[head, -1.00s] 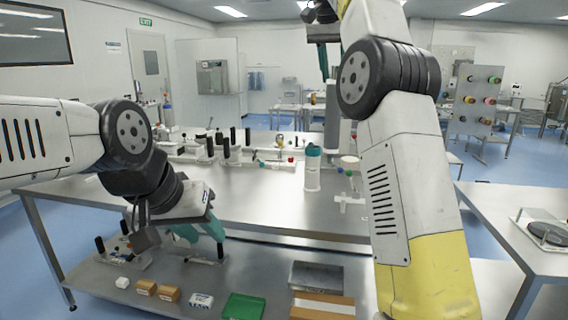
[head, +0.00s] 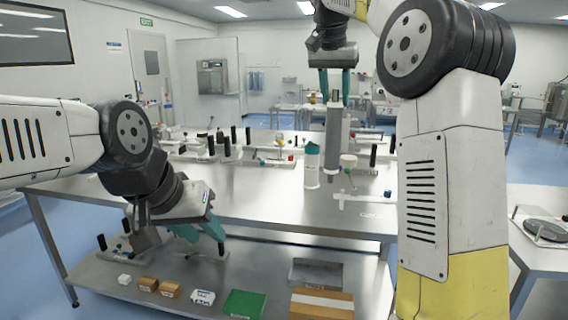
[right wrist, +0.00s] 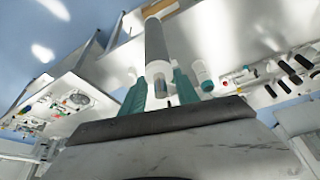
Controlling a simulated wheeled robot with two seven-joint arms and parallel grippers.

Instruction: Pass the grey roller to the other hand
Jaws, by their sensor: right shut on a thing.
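The grey roller (head: 333,132) hangs upright below my right gripper (head: 335,95), over the table. My right gripper's teal fingers hold its upper end. In the right wrist view the grey roller (right wrist: 156,45) stretches away from between the teal fingers of my right gripper (right wrist: 158,92), its pale near end between them. My left gripper (head: 202,238) is low at the left, by the table's front edge, with its teal fingers apart and nothing between them. It is well away from the roller.
The steel table (head: 262,205) holds a white bottle with a teal cap (head: 312,165), a white fixture (head: 362,200) and several black-handled clamps (head: 228,143) at the back. A lower shelf holds small boxes and a green tray (head: 245,304). The table's front middle is clear.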

